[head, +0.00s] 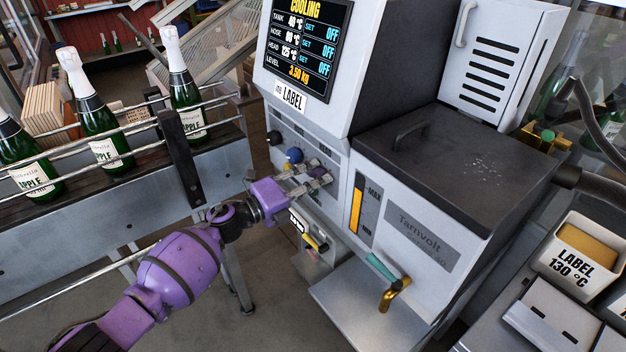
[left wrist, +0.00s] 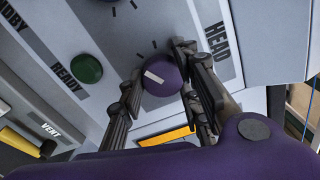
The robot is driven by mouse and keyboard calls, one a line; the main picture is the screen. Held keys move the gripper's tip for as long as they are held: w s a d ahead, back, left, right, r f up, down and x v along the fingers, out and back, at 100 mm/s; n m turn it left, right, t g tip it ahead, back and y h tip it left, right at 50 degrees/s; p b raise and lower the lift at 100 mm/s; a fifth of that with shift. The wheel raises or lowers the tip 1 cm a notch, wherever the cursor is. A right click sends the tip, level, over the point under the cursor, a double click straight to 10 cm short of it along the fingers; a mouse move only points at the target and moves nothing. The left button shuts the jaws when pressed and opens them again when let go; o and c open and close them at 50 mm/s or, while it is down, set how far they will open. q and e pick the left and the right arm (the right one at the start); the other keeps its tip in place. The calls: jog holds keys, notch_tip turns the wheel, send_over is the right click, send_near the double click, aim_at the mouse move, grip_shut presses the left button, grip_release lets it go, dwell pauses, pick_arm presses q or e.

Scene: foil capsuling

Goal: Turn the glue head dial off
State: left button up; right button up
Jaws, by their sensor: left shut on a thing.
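The head dial (left wrist: 162,76) is a round purple knob with a white pointer mark, on the grey panel beside the printed word HEAD in the left wrist view. My left gripper (left wrist: 160,90) has its two dark fingers on either side of the knob and is shut on it. In the head view my left gripper (head: 305,180) reaches from the left to the glue machine's front panel, and its fingers hide most of the dial. The machine's screen (head: 307,40) reads COOLING, with TANK, HOSE and HEAD each set OFF. My right gripper is not in view.
A blue knob (head: 294,155) and a dark knob (head: 273,138) sit left of the gripper. A green READY button (left wrist: 86,69) is beside the dial. Bottles (head: 97,115) stand on a railed conveyor at left. A brass tap (head: 393,292) sticks out below right.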

pick_arm(q)
jog(key=shift+s+a+f, duration=0.1)
jog(key=shift+f, duration=0.45)
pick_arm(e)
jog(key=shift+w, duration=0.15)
pick_arm(q)
jog(key=o, duration=1.1)
jog(key=shift+c, duration=0.2)
jog(key=shift+r, duration=0.1)
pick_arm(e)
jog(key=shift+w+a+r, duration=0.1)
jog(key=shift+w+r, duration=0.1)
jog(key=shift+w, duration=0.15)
pick_arm(q)
jog(key=shift+r, duration=0.2)
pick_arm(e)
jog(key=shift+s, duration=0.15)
pick_arm(q)
jog(key=v, duration=1.2)
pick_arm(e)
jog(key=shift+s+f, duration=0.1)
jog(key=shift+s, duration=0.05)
